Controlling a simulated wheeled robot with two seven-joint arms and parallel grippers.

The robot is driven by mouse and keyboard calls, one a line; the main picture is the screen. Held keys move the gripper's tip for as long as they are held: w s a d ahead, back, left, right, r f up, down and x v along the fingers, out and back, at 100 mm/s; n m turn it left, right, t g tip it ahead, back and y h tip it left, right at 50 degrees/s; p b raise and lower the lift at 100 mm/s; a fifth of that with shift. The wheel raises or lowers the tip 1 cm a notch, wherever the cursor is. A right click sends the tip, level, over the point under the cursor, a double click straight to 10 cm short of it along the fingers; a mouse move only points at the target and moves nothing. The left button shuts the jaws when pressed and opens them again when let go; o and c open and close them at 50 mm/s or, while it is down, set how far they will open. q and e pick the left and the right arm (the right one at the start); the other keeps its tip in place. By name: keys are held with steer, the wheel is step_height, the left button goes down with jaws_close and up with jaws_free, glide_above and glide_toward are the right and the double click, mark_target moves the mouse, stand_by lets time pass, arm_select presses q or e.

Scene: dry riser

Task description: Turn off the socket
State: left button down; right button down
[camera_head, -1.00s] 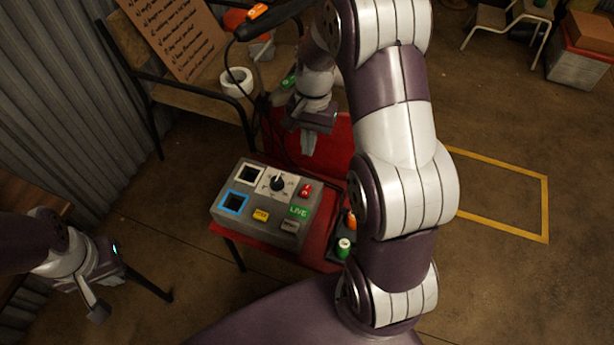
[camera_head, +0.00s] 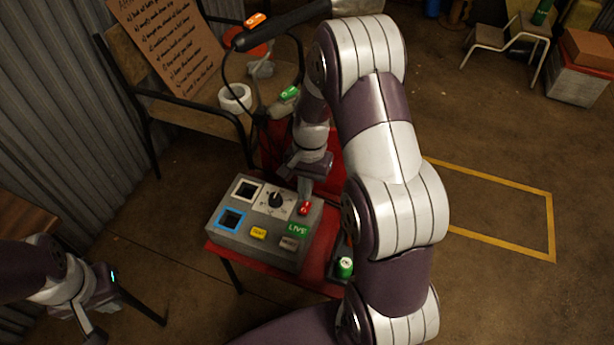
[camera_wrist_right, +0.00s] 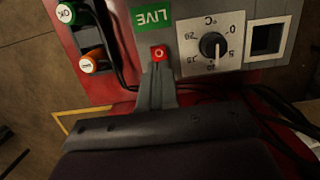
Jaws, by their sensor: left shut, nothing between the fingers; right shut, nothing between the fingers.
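The grey control box (camera_head: 262,254) stands on a red table. On its top are a red switch (camera_head: 304,208), a green LIVE label (camera_head: 297,230), a black dial (camera_head: 275,199), a yellow button, a grey button and two square sockets, one framed in blue (camera_head: 231,218). My right gripper (camera_head: 305,194) is shut and empty, its tips at the red switch's far side. In the right wrist view the fingertips (camera_wrist_right: 157,66) are right beside the red switch (camera_wrist_right: 159,53), which shows a white O; I cannot tell whether they touch. My left gripper (camera_head: 96,335) is shut and empty at the lower left, away from the box.
Green (camera_head: 344,267) and orange (camera_wrist_right: 88,64) capped items sit in a dark holder beside the box. Black cables run behind the box. A wooden bench with a white tape roll (camera_head: 235,97) and written board (camera_head: 168,45) stands behind. Yellow floor lines lie at right.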

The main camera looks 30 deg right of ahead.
mark_target(304, 210)
steer(key=f, duration=0.1)
steer(key=f+b, duration=0.1)
steer(key=f, duration=0.1)
steer(key=shift+s+a+f, duration=0.25)
steer(key=shift+f, duration=0.1)
